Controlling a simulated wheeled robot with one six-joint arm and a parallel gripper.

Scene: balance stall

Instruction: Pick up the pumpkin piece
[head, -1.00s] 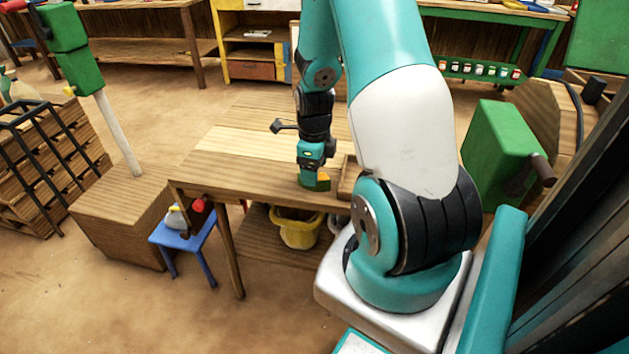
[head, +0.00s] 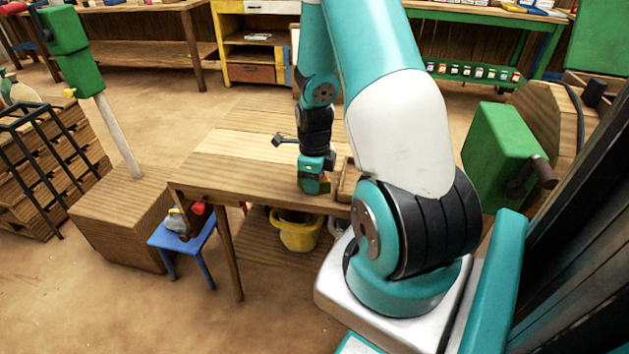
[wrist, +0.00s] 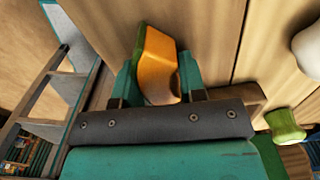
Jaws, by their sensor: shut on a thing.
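The pumpkin piece (wrist: 160,58) is an orange wedge with a green rind along its left side in the wrist view. My gripper (wrist: 158,76) is shut on it, with one teal finger on each side. In the head view my gripper (head: 313,186) points down at the wooden table (head: 240,160), close to its front edge. There the piece is mostly hidden by the fingers. I cannot tell whether the piece still touches the tabletop.
A wooden tray (head: 346,184) stands just right of my gripper. A yellow bucket (head: 298,235) is under the table. A blue stool (head: 183,238) stands at the table's left front. A green rounded thing (wrist: 285,126) shows at the right in the wrist view. The tabletop left of my gripper is clear.

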